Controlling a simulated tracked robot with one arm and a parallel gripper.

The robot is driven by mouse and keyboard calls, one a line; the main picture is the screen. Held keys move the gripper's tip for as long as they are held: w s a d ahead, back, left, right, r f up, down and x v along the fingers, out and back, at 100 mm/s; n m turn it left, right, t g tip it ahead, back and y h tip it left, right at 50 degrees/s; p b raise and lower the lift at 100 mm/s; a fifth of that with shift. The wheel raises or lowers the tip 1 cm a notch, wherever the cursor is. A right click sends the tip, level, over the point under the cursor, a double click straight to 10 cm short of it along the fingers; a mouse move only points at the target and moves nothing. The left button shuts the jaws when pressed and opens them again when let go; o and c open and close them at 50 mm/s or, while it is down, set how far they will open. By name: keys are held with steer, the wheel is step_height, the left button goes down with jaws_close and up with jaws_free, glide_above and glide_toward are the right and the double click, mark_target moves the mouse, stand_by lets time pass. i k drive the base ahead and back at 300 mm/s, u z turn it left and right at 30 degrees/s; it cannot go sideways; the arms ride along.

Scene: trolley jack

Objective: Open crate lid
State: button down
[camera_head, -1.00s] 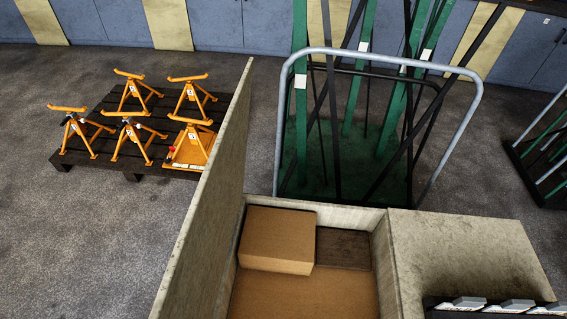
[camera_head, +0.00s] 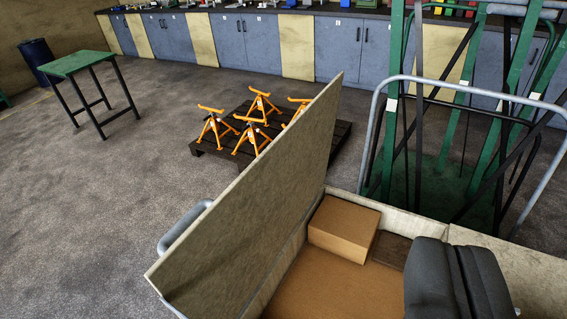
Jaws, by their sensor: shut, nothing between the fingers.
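The crate lid (camera_head: 255,185) is a tall pale board standing raised, tilted up along the left side of the crate (camera_head: 340,190). A grey rounded handle (camera_head: 184,228) shows on the lid's outer left face. The crate is open, and a brown cardboard box (camera_head: 343,228) sits inside at the back, on a brown surface. My gripper (camera_head: 455,285), dark and shut, shows at the lower right in front of the crate's interior, apart from the lid. It hides the crate's right part.
A pallet (camera_head: 205,148) with several orange stands is behind the lid. A rack with a grey tubular frame (camera_head: 377,115) holds green and black bars at the back right. A green table (camera_head: 80,63) stands far left. Floor at left is clear.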

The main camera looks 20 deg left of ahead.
mark_target(214, 271)
steer(key=u, duration=0.75)
steer(key=k, duration=0.8)
steer(key=z, duration=0.85)
steer(key=i, duration=1)
